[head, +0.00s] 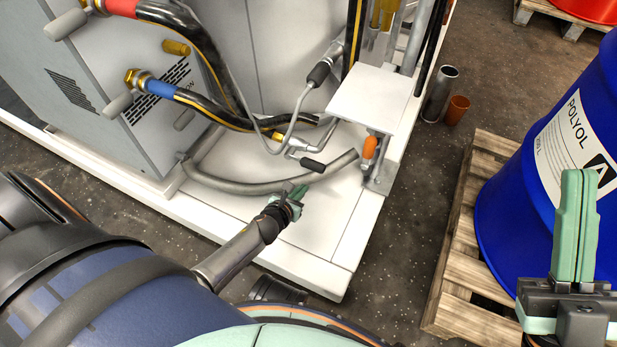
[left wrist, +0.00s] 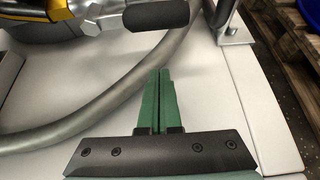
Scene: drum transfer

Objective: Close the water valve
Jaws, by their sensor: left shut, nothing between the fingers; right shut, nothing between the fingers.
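Two levers with black grips show on the white machine; I cannot tell which one is the water valve's. The lower black grip (head: 313,165) lies just above the white base, on the end of a bent metal rod. It also shows as a dark grip at the top of the left wrist view (left wrist: 157,14). The upper black grip (head: 319,73) sits beside the cabinet. My left gripper (head: 299,190) is shut and empty, just short of the lower grip and apart from it; its green fingers (left wrist: 160,72) point toward it. My right gripper (head: 577,172) is shut and empty, in front of the blue drum.
A grey hose (head: 240,187) curves across the white base (head: 325,215) near my left gripper. An orange handle (head: 370,147) hangs under a white plate (head: 372,98). Hoses with red and blue (head: 160,88) bands join the cabinet. A blue drum (head: 520,190) stands on a wooden pallet (head: 455,270) at right.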

